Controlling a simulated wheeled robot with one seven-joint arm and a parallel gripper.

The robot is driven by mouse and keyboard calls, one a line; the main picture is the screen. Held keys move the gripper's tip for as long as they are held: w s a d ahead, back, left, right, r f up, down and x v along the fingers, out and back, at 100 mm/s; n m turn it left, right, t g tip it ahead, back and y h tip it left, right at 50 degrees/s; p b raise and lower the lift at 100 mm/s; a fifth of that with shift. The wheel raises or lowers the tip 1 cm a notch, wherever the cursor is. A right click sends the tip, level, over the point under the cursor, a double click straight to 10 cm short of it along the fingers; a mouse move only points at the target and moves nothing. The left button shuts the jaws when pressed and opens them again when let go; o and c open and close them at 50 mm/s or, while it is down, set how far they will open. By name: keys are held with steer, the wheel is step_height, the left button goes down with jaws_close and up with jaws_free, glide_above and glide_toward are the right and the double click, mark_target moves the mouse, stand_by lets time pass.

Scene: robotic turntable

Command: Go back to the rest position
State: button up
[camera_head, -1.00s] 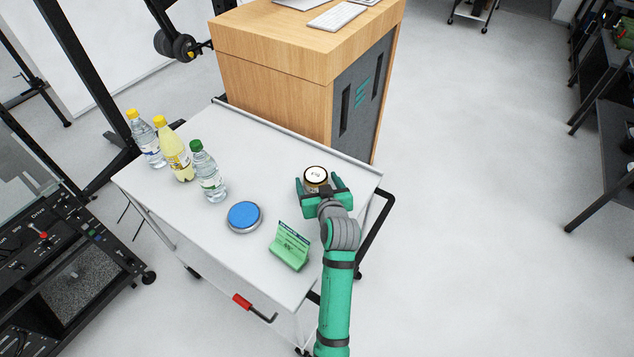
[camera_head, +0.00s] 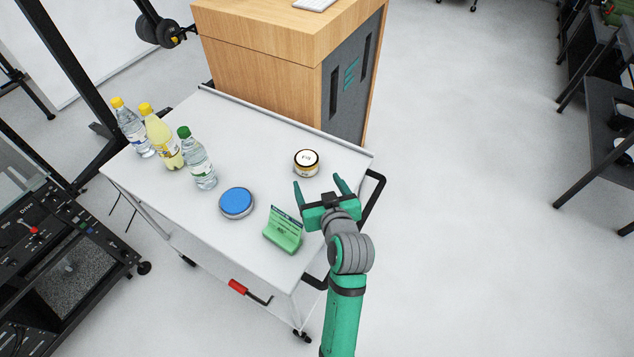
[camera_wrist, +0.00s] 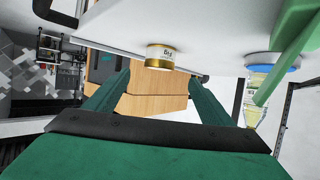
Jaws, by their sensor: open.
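My gripper (camera_head: 322,190) is open and empty near the right edge of the white cart (camera_head: 225,120). In the wrist view the jar (camera_wrist: 160,56) appears upside down beyond the open fingers (camera_wrist: 157,95), with clear space between.
A blue-topped round button (camera_head: 237,203) and a green card holder (camera_head: 283,230) stand on the cart left of my gripper. Several bottles (camera_head: 197,160) stand at the cart's left. A wooden desk (camera_head: 270,65) is behind. Open floor (camera_head: 470,200) lies to the right.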

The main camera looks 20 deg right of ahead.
stand_by(0.3)
steer(key=s+a+r+t, duration=0.1)
steer(key=s+a+t, duration=0.1)
steer(key=a, duration=0.1)
steer(key=s+a+r+m+t, duration=0.1)
steer(key=s+a+r+t, duration=0.1)
steer(key=a, duration=0.2)
steer(key=s+a+r+t, duration=0.2)
steer(key=s+a, duration=0.1)
steer(key=a, duration=0.1)
steer(key=shift+s+a+r, duration=0.1)
steer(key=shift+a+r, duration=0.05)
steer(key=s+f+g, duration=0.1)
steer(key=s+f, duration=0.3)
steer(key=s, duration=0.5)
steer(key=s+a+f+g, duration=0.1)
steer(key=s+f, duration=0.3)
steer(key=s, duration=0.6)
steer(key=s+a+f+n+g, duration=0.1)
steer(key=s+f, duration=0.3)
steer(key=s, duration=0.6)
steer(key=shift+s+a+g, duration=0.25)
steer(key=shift+g, duration=0.25)
